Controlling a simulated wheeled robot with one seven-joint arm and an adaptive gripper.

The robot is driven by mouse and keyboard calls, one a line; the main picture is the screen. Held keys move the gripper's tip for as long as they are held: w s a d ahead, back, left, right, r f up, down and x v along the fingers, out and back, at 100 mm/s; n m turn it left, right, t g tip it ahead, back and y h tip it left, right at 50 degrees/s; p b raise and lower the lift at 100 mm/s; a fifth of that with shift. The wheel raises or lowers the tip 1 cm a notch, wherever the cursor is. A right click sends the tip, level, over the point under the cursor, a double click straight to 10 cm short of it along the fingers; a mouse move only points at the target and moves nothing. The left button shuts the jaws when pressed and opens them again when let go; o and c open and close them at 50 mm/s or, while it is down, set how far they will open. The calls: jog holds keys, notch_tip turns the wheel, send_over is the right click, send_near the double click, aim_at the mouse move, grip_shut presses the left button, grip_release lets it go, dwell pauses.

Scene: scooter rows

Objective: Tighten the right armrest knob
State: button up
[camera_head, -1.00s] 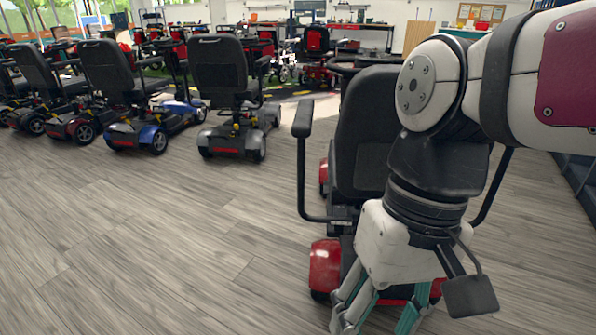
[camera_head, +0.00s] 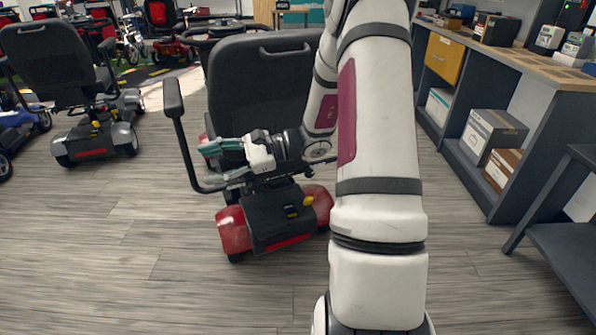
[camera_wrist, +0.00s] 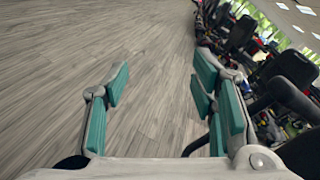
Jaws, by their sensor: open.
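A red scooter (camera_head: 233,232) with a black seat (camera_head: 258,85) stands ahead, its back towards me. Its picture-left armrest (camera_head: 172,98) is raised on a bent black bar. The picture-right armrest is hidden behind my arm. I cannot make out any armrest knob. My gripper (camera_head: 207,164) is open, behind the lower seat back, with its fingers pointing left towards the picture-left armrest bar. In the wrist view my gripper (camera_wrist: 160,88) has nothing between its teal-padded fingers. A dark rounded part (camera_wrist: 292,97) shows close at right there; I cannot tell which part it is.
A grey scooter (camera_head: 95,140) stands to the left, with others beyond. A shelf unit with a wooden top (camera_head: 520,78) and boxes lines the right side, with a dark table (camera_head: 565,240) nearer. The wooden floor (camera_head: 120,270) in front left is clear.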

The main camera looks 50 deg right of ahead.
jog(key=w+d+f+m+t+h, duration=0.25)
jog(key=d+f+m+t, duration=0.25)
jog(key=d, duration=0.5)
jog(key=m+t+h+p, duration=0.1)
jog(key=m+h+p, duration=0.1)
jog(key=m+h, duration=1.6)
send_near(310, 175)
jog(key=shift+t, duration=0.3)
jog(key=b+x, duration=0.4)
jog(key=x, duration=0.4)
jog(key=shift+w+d+f, duration=0.2)
jog(key=shift+w+d, duration=0.1)
jog(key=c, duration=1.1)
